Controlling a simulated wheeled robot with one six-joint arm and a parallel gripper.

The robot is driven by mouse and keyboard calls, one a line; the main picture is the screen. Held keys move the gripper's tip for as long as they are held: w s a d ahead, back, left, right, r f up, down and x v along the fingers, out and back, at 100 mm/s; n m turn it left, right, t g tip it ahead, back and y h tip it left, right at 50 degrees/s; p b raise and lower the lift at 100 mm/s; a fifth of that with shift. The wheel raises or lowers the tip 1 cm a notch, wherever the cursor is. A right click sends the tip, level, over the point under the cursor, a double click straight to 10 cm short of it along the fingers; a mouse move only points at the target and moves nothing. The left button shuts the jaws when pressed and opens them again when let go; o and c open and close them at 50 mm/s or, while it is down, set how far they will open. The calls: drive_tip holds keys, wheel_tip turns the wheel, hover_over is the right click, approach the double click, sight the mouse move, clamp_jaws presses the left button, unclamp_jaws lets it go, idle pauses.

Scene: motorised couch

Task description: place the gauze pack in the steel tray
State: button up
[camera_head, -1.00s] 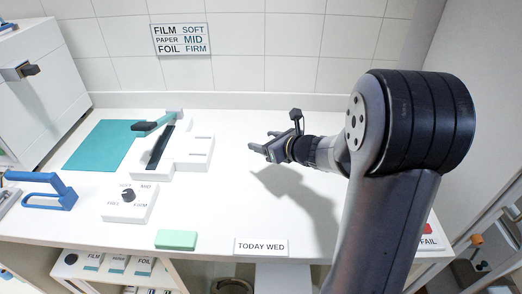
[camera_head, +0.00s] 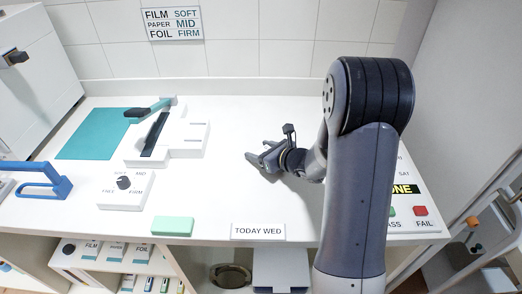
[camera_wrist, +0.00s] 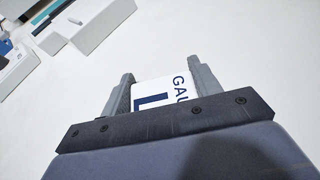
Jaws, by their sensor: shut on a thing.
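My gripper (camera_head: 259,160) is over the right-middle of the white counter, its fingers pointing left in the head view. In the wrist view, my gripper (camera_wrist: 162,82) is shut on the gauze pack (camera_wrist: 160,92), a white pack with dark letters "GAU" and a large "L". The pack sits between the two grey fingers, and its lower part is hidden by the gripper body. I cannot make out the pack in the head view.
A white device with a teal-handled lever (camera_head: 150,108) stands beside a teal mat (camera_head: 98,135). A red FAIL button (camera_head: 421,211) is at right. The counter's middle is clear.

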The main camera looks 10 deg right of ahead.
drive_tip(key=shift+f, duration=0.25)
drive_tip(key=o, duration=0.9)
drive_tip(key=shift+r, duration=0.1)
drive_tip(key=shift+o, duration=0.2)
